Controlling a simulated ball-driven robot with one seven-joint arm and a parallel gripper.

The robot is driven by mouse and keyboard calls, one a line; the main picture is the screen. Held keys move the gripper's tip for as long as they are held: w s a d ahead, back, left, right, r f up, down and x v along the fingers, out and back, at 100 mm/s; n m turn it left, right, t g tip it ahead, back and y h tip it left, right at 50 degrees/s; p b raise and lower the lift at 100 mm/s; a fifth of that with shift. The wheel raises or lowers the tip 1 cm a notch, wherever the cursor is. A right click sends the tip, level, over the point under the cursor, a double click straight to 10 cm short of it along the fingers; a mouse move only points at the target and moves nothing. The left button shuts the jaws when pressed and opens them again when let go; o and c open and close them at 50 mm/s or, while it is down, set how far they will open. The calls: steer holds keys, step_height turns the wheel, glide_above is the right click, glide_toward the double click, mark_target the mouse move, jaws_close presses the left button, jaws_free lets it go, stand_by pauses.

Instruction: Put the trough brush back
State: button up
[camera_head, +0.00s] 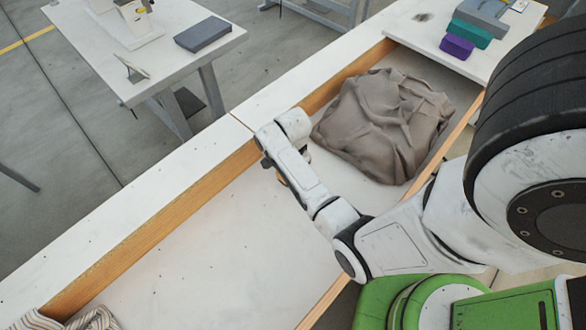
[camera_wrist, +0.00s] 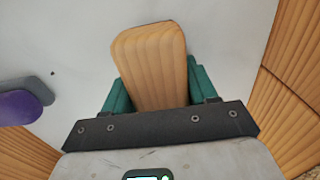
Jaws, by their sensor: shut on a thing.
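The trough brush (camera_wrist: 150,62) shows in the wrist view as a flat, pale wooden piece with rounded corners. My gripper (camera_wrist: 160,88) is shut on it, with a teal finger on each side. Its bristles are not visible. In the head view my gripper (camera_head: 278,172) hangs over the long trough (camera_head: 200,240), close to its far wooden wall and left of the crumpled brown cloth. The brush is mostly hidden by my wrist there.
The brown cloth (camera_head: 385,125) fills the trough's right part. Striped cloth (camera_head: 95,318) lies at lower left. Purple (camera_head: 457,46) and teal (camera_head: 471,33) blocks sit at upper right. A separate table (camera_head: 160,60) stands behind. The trough's middle floor is clear.

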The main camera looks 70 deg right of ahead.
steer(key=shift+f, duration=0.15)
steer(key=o, duration=1.2)
step_height(320, 180, up, 11)
steer(key=shift+r, duration=0.55)
steer(key=s+a+n, duration=0.3)
steer(key=a+n, duration=0.7)
steer(key=n, duration=0.1)
steer(key=s+a+n+t, duration=0.1)
steer(key=s+a+n, duration=0.2)
steer(key=a+n, duration=0.7)
steer(key=shift+s+a+r+n, duration=0.25)
steer(key=shift+a+n, duration=0.1)
steer(key=shift+n, duration=0.45)
